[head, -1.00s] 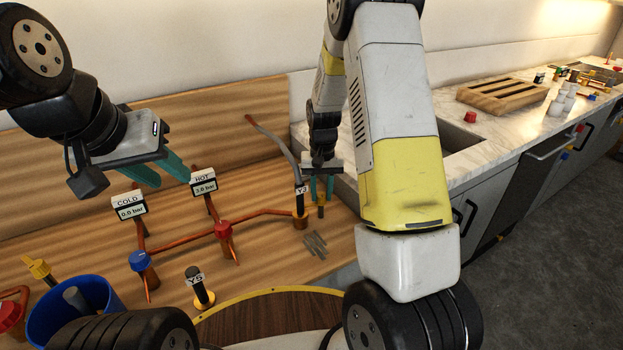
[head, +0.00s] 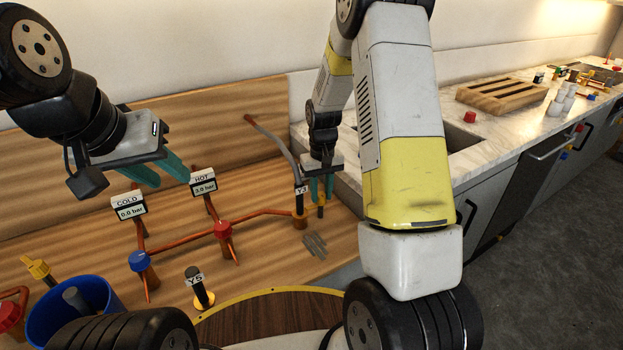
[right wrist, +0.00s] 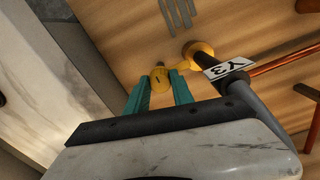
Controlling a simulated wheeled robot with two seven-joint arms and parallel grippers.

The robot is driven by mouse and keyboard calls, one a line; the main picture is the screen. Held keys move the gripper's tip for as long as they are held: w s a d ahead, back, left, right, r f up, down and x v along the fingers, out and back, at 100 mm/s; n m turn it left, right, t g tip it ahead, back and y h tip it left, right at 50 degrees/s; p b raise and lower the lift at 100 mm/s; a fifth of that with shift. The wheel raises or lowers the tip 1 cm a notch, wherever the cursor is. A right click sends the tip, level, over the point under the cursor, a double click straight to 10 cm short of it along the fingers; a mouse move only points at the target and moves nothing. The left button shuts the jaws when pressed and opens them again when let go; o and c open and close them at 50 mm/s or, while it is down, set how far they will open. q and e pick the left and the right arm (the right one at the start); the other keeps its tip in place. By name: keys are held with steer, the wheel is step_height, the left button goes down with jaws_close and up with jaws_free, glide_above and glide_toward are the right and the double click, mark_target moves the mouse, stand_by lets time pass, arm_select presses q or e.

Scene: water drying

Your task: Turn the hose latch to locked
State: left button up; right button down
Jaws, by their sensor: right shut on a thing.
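The yellow hose latch (right wrist: 158,78) sits beside the hose fitting labelled Y3 (head: 301,193), where the grey hose (head: 271,136) meets the copper pipe. My right gripper (head: 320,197) reaches down to it. In the right wrist view its teal fingertips (right wrist: 159,92) are on both sides of the latch, shut on it. The fingers hide part of the latch in the head view, and I cannot tell its exact angle.
The cold gauge (head: 128,206) reads 0.0 bar and the hot gauge (head: 203,182) reads 3.0 bar. A blue valve (head: 140,260) and red valve (head: 223,229) sit on the pipes. A post labelled Y5 (head: 198,285) and a blue bucket (head: 72,313) stand in front.

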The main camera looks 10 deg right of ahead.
mark_target(321, 195)
steer(key=c, duration=1.1)
jaws_free()
steer(key=shift+r, duration=0.1)
step_height(321, 195, up, 8)
steer(key=shift+f, duration=0.2)
